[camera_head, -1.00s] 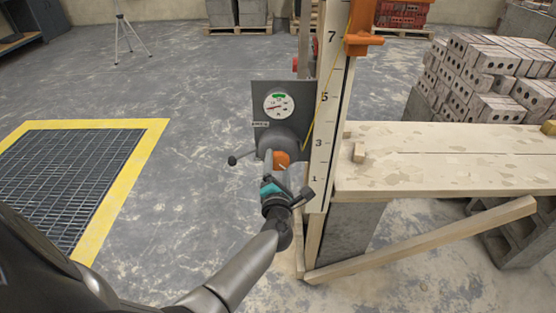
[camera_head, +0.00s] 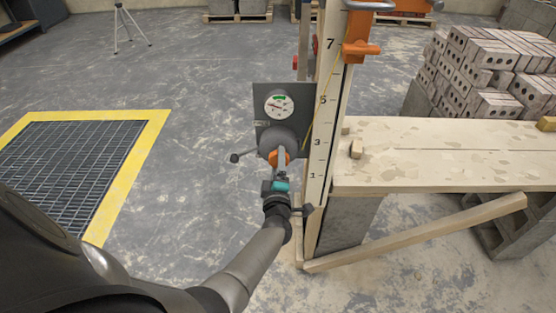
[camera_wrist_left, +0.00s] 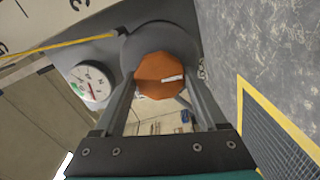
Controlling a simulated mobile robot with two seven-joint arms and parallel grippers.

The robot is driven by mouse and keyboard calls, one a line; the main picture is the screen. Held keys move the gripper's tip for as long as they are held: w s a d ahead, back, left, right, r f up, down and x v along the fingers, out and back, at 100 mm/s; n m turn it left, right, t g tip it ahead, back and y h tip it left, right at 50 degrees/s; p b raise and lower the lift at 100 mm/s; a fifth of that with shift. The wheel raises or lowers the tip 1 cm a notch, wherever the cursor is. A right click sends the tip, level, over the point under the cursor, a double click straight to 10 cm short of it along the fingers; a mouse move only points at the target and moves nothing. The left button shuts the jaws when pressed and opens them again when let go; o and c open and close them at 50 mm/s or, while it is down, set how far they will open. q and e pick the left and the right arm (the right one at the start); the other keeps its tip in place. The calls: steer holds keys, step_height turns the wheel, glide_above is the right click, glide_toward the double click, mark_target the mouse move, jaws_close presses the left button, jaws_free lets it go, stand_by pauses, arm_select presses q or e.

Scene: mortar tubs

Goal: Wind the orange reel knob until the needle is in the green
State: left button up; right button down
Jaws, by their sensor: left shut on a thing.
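The orange reel knob (camera_head: 280,157) sits low on a grey panel (camera_head: 262,123) beside the tall numbered staff. It shows as a faceted orange knob with a white mark in the left wrist view (camera_wrist_left: 158,76). My left gripper (camera_head: 281,162) is shut on the knob, with one finger on each side of it. The round white gauge (camera_head: 279,106) is above the knob and has a green band at its top. Its thin red needle looks to lie left of the green, outside it. The gauge also shows in the left wrist view (camera_wrist_left: 90,84). My right gripper is not in view.
A crank handle with a dark ball (camera_head: 234,158) sticks out left of the reel. The numbered staff (camera_head: 326,120) and a plank bench (camera_head: 430,150) stand close on the right. A yellow-framed floor grate (camera_head: 70,170) lies left, with clear floor between.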

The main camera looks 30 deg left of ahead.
arm_select(q)
steer(key=shift+m+p, duration=0.4)
steer(key=shift+m, duration=1)
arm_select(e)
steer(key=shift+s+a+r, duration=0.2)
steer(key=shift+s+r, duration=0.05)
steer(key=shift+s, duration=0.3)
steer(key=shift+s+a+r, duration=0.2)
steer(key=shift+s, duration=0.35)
arm_select(q)
steer(key=o, duration=1.3)
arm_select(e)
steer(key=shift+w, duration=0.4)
